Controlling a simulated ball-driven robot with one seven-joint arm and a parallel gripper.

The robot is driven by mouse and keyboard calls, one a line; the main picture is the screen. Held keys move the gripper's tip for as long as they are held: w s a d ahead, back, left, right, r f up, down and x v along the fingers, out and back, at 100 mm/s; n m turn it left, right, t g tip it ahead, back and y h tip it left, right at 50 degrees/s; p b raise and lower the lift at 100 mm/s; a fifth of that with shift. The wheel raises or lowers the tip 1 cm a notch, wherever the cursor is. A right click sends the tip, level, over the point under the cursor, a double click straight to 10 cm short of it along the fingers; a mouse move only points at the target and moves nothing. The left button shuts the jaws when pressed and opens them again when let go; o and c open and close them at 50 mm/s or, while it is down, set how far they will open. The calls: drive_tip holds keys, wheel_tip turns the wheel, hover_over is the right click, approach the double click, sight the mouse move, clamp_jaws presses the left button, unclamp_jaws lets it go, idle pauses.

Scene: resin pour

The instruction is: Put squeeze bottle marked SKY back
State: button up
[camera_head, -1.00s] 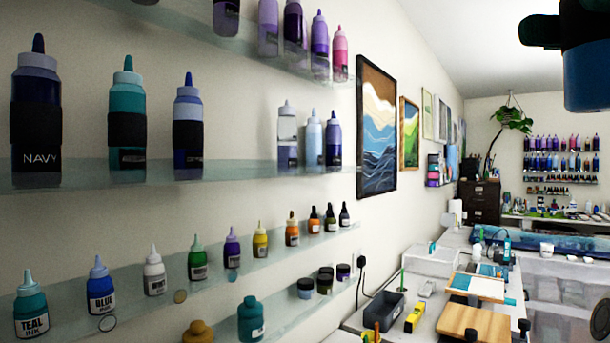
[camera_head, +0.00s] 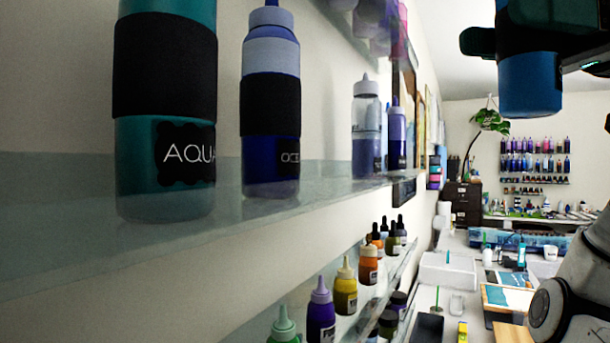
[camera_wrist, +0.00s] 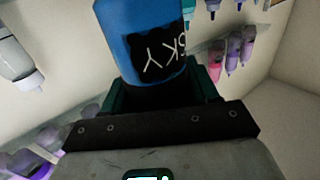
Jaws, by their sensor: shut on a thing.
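The blue squeeze bottle marked SKY (camera_wrist: 155,42) is in my gripper (camera_wrist: 160,92) in the wrist view, its label facing the camera. In the head view its blue lower part (camera_head: 530,85) hangs at the upper right, and my gripper (camera_head: 520,38) is shut around it. The bottle is held clear of the glass shelf (camera_head: 225,205). On that shelf stand a teal bottle marked AQUA (camera_head: 165,165) and a dark blue bottle with a partly readable label (camera_head: 271,150). A bare stretch of shelf lies between the dark blue bottle and a half-clear bottle (camera_head: 366,145).
Another blue bottle (camera_head: 396,150) stands beyond the half-clear one. An upper shelf (camera_head: 335,20) with purple and pink bottles hangs above. A lower shelf holds small bottles, among them a purple one (camera_head: 321,318). A workbench lies at the right, back.

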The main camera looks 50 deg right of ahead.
drive_tip(key=w+a+p, duration=0.2)
drive_tip(key=w+p, duration=0.1)
drive_tip(key=w, duration=0.6)
drive_tip(key=w+a+p, duration=0.2)
drive_tip(key=w+p, duration=0.1)
drive_tip(key=w, duration=0.6)
drive_tip(key=shift+w+d+f+p, duration=0.1)
drive_tip(key=shift+w+f+p, duration=0.15)
drive_tip(key=shift+f, duration=0.75)
drive_tip(key=shift+w+a+f+p, duration=0.1)
drive_tip(key=shift+f+p, duration=0.15)
drive_tip(key=shift+f, duration=0.8)
drive_tip(key=shift+w+d+f+p, duration=0.1)
drive_tip(key=shift+w+f+p, duration=0.15)
drive_tip(key=shift+f, duration=0.75)
drive_tip(key=shift+f+p, duration=0.15)
drive_tip(key=shift+p, duration=0.2)
drive_tip(key=shift+w+f, duration=0.1)
drive_tip(key=shift+f, duration=0.15)
drive_tip(key=shift+f, duration=0.15)
drive_tip(key=o, duration=0.7)
drive_tip(key=shift+o, duration=0.3)
